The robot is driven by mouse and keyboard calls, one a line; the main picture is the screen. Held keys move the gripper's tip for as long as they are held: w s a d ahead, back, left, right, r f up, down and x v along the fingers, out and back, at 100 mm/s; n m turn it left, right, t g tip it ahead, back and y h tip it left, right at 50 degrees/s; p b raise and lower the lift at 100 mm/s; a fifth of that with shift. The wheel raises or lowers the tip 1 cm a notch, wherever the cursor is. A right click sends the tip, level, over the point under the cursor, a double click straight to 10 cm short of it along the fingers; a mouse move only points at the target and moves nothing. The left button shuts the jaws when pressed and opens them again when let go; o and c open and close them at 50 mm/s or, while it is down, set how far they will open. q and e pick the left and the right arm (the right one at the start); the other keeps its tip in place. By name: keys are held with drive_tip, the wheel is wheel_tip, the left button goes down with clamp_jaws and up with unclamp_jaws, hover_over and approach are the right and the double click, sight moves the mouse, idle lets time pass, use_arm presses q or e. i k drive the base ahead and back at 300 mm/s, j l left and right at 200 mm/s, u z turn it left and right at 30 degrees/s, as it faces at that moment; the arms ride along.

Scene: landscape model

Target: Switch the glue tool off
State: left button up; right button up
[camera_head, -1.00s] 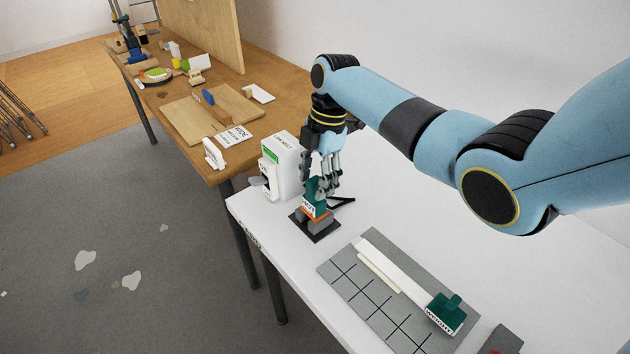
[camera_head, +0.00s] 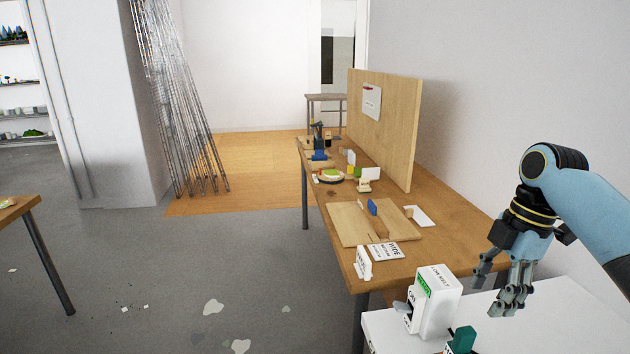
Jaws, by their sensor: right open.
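The teal-green tool (camera_head: 461,341), which looks like the glue tool, stands at the bottom edge of the view. Only its upper part shows and its base is cut off. Beside it on the white table is a white box (camera_head: 438,302) with "LOW MELT" lettering, a green label and a dark part on its left side. I cannot tell its switch position. My right gripper (camera_head: 505,285) hangs above the white table, to the right of the box and the tool, with fingers spread and empty. It is apart from both. My left gripper is out of view.
The white table (camera_head: 380,328) adjoins a long wooden bench (camera_head: 430,208) carrying boards, a "WIDE" card (camera_head: 386,251) and small items. A wooden panel (camera_head: 385,125) stands along the bench. Grey floor (camera_head: 220,260) lies open to the left.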

sight(400, 307)
drive_tip(key=k+j, duration=0.7)
drive_tip(key=j, duration=0.2)
